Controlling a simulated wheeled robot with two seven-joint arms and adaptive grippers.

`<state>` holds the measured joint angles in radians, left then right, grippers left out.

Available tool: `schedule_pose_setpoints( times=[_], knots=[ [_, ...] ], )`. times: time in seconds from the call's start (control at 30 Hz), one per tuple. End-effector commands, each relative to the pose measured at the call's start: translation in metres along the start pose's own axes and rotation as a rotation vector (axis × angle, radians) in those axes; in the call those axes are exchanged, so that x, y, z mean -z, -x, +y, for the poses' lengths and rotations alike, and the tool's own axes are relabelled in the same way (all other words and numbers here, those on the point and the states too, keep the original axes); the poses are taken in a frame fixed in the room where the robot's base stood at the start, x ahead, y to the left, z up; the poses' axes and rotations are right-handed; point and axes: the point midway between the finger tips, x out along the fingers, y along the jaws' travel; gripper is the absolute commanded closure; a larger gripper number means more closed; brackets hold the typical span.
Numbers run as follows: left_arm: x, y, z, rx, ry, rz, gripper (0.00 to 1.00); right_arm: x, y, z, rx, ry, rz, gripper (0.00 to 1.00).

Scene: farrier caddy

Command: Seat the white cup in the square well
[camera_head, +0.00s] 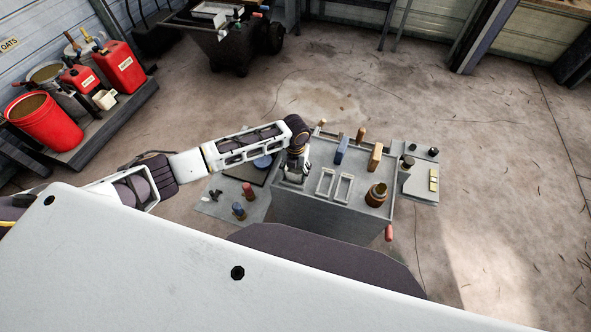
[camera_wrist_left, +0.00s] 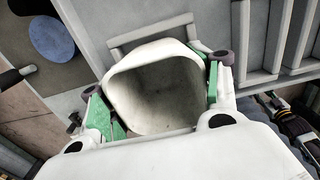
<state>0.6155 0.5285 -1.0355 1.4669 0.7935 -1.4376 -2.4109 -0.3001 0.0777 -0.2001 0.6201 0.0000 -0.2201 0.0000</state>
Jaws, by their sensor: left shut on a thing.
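My left gripper (camera_head: 296,170) is over the left part of the grey caddy top (camera_head: 308,205). In the left wrist view it is shut on the white cup (camera_wrist_left: 155,95), its green-padded fingers on opposite sides of the wall. The cup's wide, rounded-square mouth faces the wrist camera, and it looks empty. A raised grey frame, apparently the square well (camera_wrist_left: 150,33), shows just beyond the cup; the cup hides most of it. I cannot tell whether the cup's base is in the frame or above it. My right gripper is not in view.
Two narrow rectangular frames (camera_head: 335,186) stand right of the gripper. A blue block (camera_head: 341,151), a tan block (camera_head: 375,157) and a brown jar (camera_head: 377,194) stand farther right. A left side shelf holds a blue disc (camera_head: 262,162) and small handled items.

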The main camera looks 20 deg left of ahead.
Motion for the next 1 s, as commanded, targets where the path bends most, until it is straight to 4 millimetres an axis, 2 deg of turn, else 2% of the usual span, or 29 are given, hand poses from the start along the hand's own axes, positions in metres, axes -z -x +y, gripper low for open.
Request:
schedule_pose_setpoints(
  times=[1.0],
  knots=[
    [0.0000, -0.0081, -0.0001, 0.000, 0.000, 0.000, 0.64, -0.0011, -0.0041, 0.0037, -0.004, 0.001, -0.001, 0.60]
  ],
)
